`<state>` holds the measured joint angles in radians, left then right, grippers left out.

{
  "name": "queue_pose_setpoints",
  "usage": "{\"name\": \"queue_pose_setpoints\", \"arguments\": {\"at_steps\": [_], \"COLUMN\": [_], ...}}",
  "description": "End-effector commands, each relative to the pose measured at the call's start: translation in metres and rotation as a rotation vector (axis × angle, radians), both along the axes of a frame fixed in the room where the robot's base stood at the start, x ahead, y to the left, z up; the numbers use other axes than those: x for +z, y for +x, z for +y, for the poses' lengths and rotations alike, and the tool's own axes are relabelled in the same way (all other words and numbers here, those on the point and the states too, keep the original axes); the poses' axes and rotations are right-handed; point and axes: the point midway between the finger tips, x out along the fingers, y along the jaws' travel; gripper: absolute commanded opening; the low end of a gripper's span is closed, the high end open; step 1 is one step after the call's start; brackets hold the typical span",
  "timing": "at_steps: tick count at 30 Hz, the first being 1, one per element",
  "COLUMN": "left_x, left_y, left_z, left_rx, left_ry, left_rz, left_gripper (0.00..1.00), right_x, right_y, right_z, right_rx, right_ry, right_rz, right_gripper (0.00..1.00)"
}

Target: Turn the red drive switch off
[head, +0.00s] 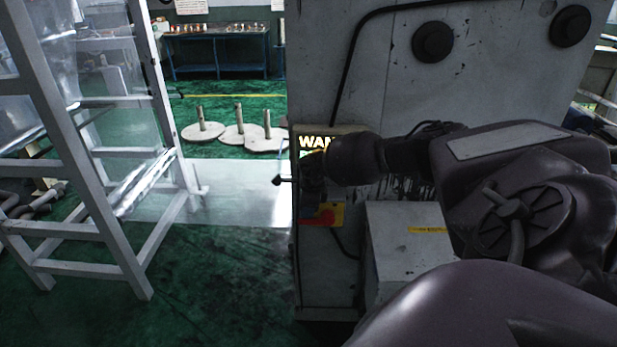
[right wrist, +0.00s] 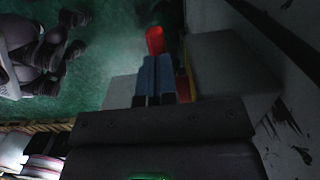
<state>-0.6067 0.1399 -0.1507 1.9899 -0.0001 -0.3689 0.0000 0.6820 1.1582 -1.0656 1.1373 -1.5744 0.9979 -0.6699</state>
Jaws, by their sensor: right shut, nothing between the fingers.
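The red drive switch (head: 325,215) sits on a yellow plate low on the grey machine's front, partly hidden by my right gripper. In the right wrist view its red handle (right wrist: 155,40) stands just beyond the fingertips, and more red with a yellow edge shows beside the fingers. I cannot tell whether the tips touch the handle. My left gripper is not in view.
A grey box (head: 405,245) juts from the machine right of the switch. A lit warning sign (head: 317,142) is above it. A grey frame with clear panels (head: 110,215) stands at left. Round bases with posts (head: 240,133) stand on the green floor behind.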

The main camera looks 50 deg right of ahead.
Motion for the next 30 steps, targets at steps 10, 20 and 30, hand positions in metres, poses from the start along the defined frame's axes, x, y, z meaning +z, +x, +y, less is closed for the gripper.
{"name": "queue_pose_setpoints", "arguments": {"at_steps": [10, 20, 30], "left_x": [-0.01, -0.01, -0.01], "left_y": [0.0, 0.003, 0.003], "left_z": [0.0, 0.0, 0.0], "left_rx": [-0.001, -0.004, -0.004], "left_ry": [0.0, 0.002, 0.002], "left_rz": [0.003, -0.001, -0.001], "left_gripper": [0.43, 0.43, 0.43], "right_x": [-0.01, -0.012, -0.013], "right_y": [0.004, 0.005, 0.005], "right_z": [0.004, 0.005, 0.007], "right_rx": [-0.001, 0.0, 0.001], "right_ry": [-0.029, -0.027, -0.025], "right_rz": [0.033, 0.032, 0.032], "right_gripper": [0.0, 0.0, 0.0]}}
